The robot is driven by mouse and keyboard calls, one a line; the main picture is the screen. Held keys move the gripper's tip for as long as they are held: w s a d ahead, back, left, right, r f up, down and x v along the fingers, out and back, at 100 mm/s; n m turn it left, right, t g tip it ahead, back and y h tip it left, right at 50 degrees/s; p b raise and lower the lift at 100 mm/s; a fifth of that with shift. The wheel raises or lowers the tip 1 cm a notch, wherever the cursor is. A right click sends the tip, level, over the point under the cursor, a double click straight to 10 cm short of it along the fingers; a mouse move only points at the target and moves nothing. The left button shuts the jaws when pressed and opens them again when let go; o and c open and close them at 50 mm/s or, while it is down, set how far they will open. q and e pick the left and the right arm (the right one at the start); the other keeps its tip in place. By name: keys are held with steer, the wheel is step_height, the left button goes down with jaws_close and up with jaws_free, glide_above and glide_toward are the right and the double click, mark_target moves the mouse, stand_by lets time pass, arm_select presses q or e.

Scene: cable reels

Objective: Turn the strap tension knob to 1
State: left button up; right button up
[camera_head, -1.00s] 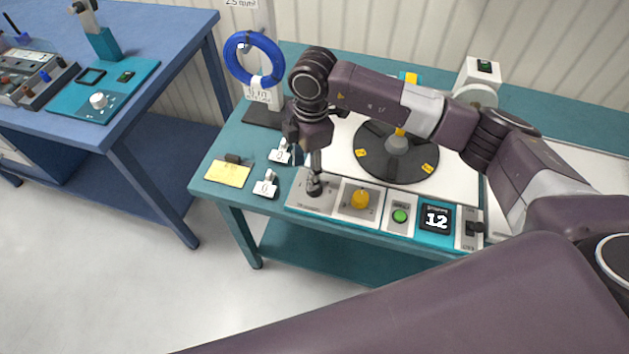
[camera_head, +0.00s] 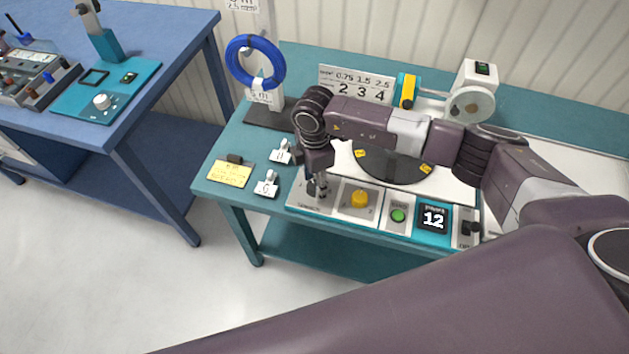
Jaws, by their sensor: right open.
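The control panel (camera_head: 337,207) runs along the front edge of the teal bench. At its left end is a dark knob (camera_head: 312,188), mostly hidden by my right gripper (camera_head: 320,190). The gripper points down over this knob, fingers open at its side; I cannot tell whether they touch it. The knob's pointer and scale are too hidden and small to read. A yellow knob (camera_head: 359,199) sits on the plate just to the right. My left gripper is not in view.
Right of the knobs are a green button (camera_head: 398,215), a display reading 12 (camera_head: 433,218) and a dark switch (camera_head: 470,228). Behind them are a black turntable (camera_head: 390,168) and a number sign (camera_head: 357,86). A blue cable coil (camera_head: 255,62) hangs at the left.

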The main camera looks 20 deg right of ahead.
steer(key=c, duration=1.2)
steer(key=shift+o, duration=0.2)
steer(key=n+b, duration=0.3)
steer(key=n, duration=0.1)
steer(key=shift+w+f, duration=0.1)
steer(key=shift+n+b, duration=1.55)
steer(key=shift+n, duration=0.45)
steer(key=shift+r, duration=0.2)
steer(key=o, duration=1.2)
steer(key=shift+c, duration=0.2)
